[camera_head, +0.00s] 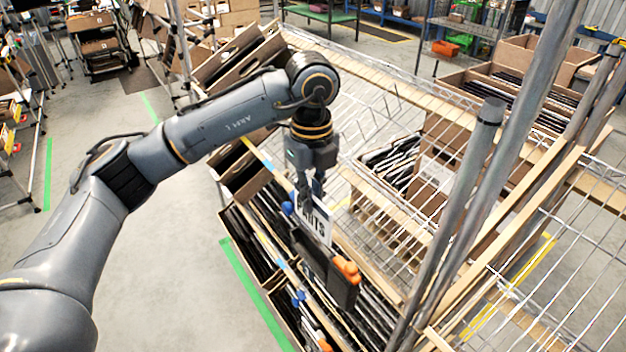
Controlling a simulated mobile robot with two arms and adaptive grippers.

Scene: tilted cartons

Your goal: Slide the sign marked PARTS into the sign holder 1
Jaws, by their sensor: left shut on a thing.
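My left gripper (312,198) points down over the front edge of the wire rack and is shut on the white sign (316,226). Dark letters show on the sign and look like the end of PARTS; its upper left part is hidden by the fingers. The sign is tilted, right above a dark flat piece (342,288) with an orange part (347,269) on top. I cannot tell whether they touch. Which part is sign holder 1 is not clear. My right gripper is not in view.
Tilted cartons with dark contents (262,240) line the rack's front below the gripper. Wire shelves hold another open carton (440,175) to the right. Grey upright posts (490,150) stand at the right. Floor with a green line (250,290) is clear at the left.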

